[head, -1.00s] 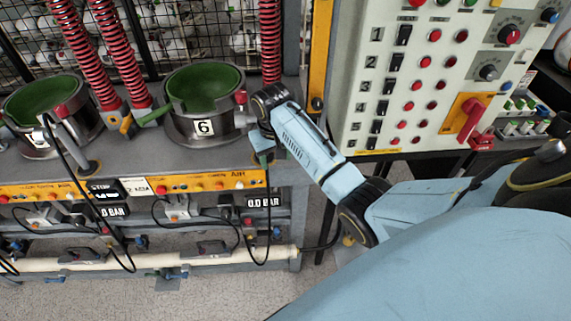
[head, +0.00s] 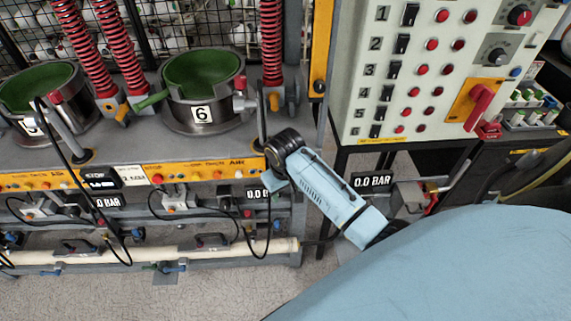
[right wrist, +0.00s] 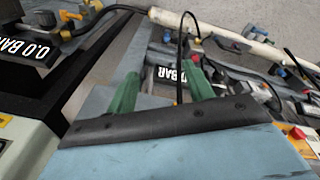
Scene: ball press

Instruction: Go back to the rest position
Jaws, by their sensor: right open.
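My right arm, light blue with black joints, reaches in from the lower right in the head view. My right gripper (head: 274,183) is at its far end, in front of the press bench's front edge and right of the pot marked 6 (head: 203,92). Its fingers are hard to make out there. In the right wrist view, the two green fingers of the right gripper (right wrist: 163,84) are spread apart with nothing between them. My left gripper is not in view.
The bench's yellow panel (head: 206,171) runs below the pots. A control panel (head: 370,108) with several switches and red buttons stands to the right. A white pipe (head: 200,249) with hoses runs low. Grey floor (head: 235,293) shows in front.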

